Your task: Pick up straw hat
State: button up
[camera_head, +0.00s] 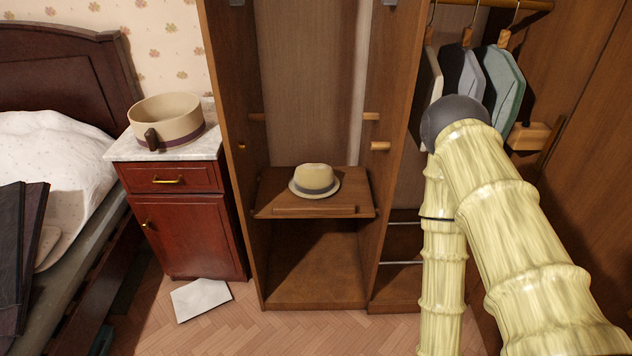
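The straw hat (315,178) is small and tan, with a grey-brown band and a round brim. It sits upright on a wooden shelf (270,203) inside the open wardrobe, near the middle of the view. Nothing covers it. My arm, with a bamboo look and a dark round joint, fills the right side of the view, to the right of the hat and apart from it. My gripper is not in view.
A beige round container (165,122) stands on a marble-topped red nightstand (183,240) left of the wardrobe (232,160). Clothes (500,85) hang at the upper right. A white sheet (200,298) lies on the floor. A bed (60,180) borders the left.

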aim_at(318, 180)
jog(key=k, duration=0.35)
jog(key=u, duration=1.05)
jog(key=i, duration=1.35)
jog(key=z, duration=0.8)
